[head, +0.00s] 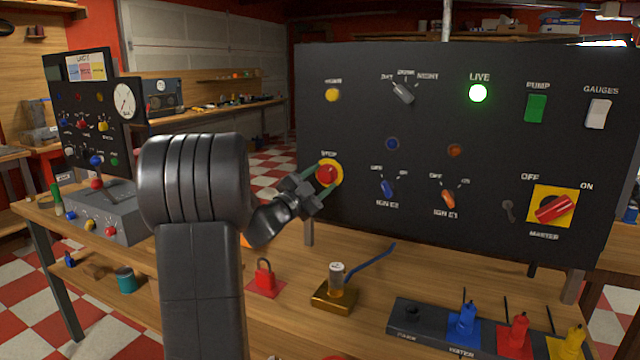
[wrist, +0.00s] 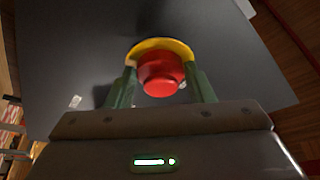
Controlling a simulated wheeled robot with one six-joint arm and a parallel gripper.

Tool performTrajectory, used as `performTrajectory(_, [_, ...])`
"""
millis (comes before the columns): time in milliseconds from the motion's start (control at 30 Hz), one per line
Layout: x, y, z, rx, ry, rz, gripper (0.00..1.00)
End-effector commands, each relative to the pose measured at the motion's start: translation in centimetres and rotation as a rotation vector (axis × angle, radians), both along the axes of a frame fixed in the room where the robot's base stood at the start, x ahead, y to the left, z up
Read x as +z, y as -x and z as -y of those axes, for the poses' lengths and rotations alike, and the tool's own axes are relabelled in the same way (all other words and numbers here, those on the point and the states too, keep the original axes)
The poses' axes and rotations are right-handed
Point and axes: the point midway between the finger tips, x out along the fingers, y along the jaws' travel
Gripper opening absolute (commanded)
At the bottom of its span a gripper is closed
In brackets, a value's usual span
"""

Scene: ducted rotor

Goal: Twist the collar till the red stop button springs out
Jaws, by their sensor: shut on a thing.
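The red stop button (head: 327,175) sits on a yellow ring (head: 338,164) at the lower left of the dark upright panel (head: 450,130), below the label STOP. My gripper (head: 324,180) reaches it from the lower left, with its green fingers on either side of the red part. In the wrist view the red button (wrist: 160,75) stands in front of the yellow ring (wrist: 160,45), between the two fingers of my gripper (wrist: 163,86). My gripper is shut on the red button. A separate collar cannot be told apart from the button. Whether the button is pressed in cannot be told.
On the panel, blue (head: 387,188) and orange (head: 448,198) switches lie right of the button. A green LIVE lamp (head: 478,93) glows. A red padlock (head: 264,275) and a brass-based stand (head: 335,292) are on the bench below. My arm hides part of the bench.

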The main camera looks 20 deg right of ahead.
Motion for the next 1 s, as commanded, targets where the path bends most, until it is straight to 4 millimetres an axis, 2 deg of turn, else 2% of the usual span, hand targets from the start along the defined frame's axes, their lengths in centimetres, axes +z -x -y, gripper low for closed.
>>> performTrajectory(500, [-0.01, -0.02, -0.02, 0.000, -0.018, 0.019, 0.25])
performTrajectory(533, [-0.01, -0.02, -0.02, 0.000, -0.018, 0.019, 0.50])
performTrajectory(633, [-0.01, -0.02, -0.02, 0.001, -0.017, 0.019, 0.70])
performTrajectory(1000, [-0.10, 0.13, -0.47, 0.001, -0.017, 0.019, 0.70])
